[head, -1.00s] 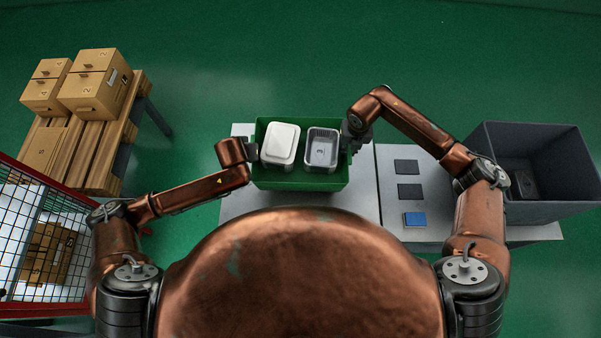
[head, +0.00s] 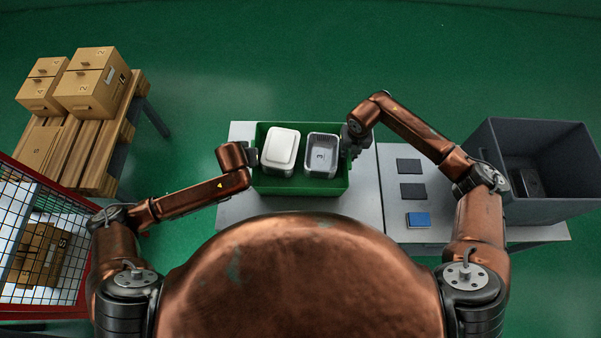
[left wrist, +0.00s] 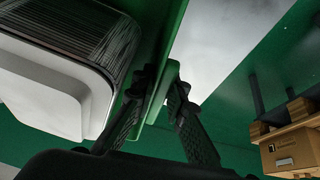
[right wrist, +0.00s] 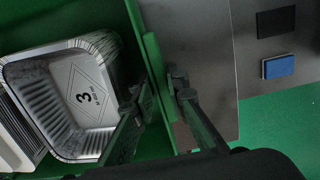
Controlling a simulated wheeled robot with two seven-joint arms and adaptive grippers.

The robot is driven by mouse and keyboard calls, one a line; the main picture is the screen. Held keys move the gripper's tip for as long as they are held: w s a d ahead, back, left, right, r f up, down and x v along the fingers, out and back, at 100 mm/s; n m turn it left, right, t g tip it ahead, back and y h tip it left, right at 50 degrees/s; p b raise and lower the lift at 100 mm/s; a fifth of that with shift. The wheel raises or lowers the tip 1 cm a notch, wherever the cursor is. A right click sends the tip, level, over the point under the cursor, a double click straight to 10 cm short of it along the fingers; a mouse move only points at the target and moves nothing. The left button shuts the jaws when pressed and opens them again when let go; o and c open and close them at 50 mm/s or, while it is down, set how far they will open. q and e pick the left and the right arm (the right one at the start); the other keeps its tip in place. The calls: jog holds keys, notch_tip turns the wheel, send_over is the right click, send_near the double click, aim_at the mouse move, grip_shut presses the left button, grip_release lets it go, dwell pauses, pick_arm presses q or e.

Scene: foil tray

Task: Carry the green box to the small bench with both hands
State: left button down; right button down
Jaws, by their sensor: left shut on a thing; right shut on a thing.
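The green box (head: 300,189) is over the grey table in the middle of the head view. It holds a stack with a white top (head: 283,147) on the left and a stack of foil trays (head: 321,156) on the right. My left gripper (head: 252,158) is shut on the box's left wall, which shows between its fingers in the left wrist view (left wrist: 154,95). My right gripper (head: 347,141) is shut on the right wall, also seen in the right wrist view (right wrist: 160,95). I cannot tell whether the box touches the table. I cannot make out the small bench for certain.
A dark grey bin (head: 550,207) stands on the table's right end. Dark pads (head: 411,192) and a blue block (head: 418,219) lie between. A wooden pallet stand (head: 95,150) with cartons (head: 92,82) is at upper left. A red-framed mesh cage (head: 50,191) is at lower left.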

pick_arm(q)
jog(key=c, duration=2.3)
grip_release()
jog(key=shift+w+a+f, duration=0.15)
jog(key=shift+a+f, duration=0.05)
pick_arm(e)
jog(key=c, duration=2.3)
grip_release()
jog(key=shift+w+d+f, duration=0.15)
jog(key=shift+d, duration=0.05)
pick_arm(q)
jog(key=o, duration=0.4)
jog(key=shift+s+d+r, duration=0.1)
jog(key=shift+s+r, duration=0.1)
jog(key=shift+c, duration=0.2)
pick_arm(e)
jog(key=o, duration=0.4)
jog(key=shift+s+a, duration=0.1)
jog(key=shift+s, duration=0.1)
pick_arm(q)
jog(key=shift+w, duration=0.1)
pick_arm(e)
jog(key=shift+w, duration=0.1)
